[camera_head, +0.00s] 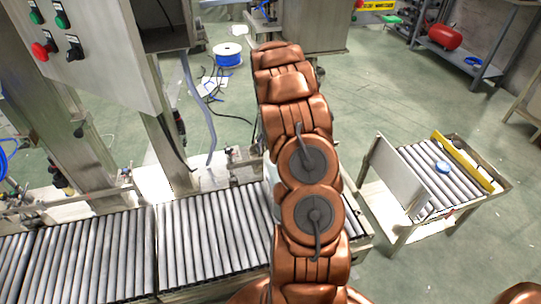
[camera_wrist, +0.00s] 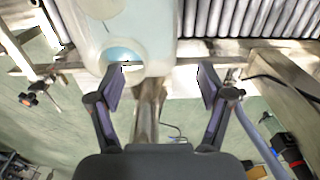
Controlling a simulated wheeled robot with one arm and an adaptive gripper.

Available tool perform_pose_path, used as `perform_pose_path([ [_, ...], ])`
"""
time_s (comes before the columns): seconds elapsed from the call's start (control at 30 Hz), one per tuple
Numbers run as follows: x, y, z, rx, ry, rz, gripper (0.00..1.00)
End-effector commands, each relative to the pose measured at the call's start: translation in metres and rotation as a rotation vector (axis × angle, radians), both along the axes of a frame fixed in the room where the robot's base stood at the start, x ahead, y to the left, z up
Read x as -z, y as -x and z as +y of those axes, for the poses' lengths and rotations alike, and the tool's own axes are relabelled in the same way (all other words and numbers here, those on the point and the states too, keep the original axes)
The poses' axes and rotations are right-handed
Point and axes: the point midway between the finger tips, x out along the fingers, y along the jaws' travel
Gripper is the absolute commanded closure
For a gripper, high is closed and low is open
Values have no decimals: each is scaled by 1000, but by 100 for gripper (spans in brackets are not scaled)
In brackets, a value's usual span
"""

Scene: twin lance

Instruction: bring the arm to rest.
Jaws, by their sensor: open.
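My copper-coloured arm (camera_head: 312,160) stretches away from me over the roller conveyor in the head view. My gripper is hidden there behind the arm's far links. In the wrist view my gripper (camera_wrist: 161,82) is open, its two dark fingers wide apart, with nothing held between them. A pale, rounded container-like thing (camera_wrist: 148,25) with a light blue patch is at the top of the wrist view, near the left fingertip. I cannot tell whether they touch.
The roller conveyor (camera_head: 205,232) runs below my arm, and its rollers (camera_wrist: 262,16) show in the wrist view. A control box (camera_head: 95,50) stands at left. A roller cart (camera_head: 395,180) with a small blue round item (camera_head: 442,167) stands at right.

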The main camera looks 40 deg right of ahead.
Motion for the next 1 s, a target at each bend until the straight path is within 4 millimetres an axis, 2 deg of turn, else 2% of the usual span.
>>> perform_pose_path([
  [0.1, -22, -1, 0, 0, 2, -4, 21],
  [0.3, -41, 0, 0, 0, -1, 0, 21],
  [0.77, -42, 0, 0, 0, 0, 1, 21],
  [1.0, -74, 6, 42, -30, 0, 21, 21],
])
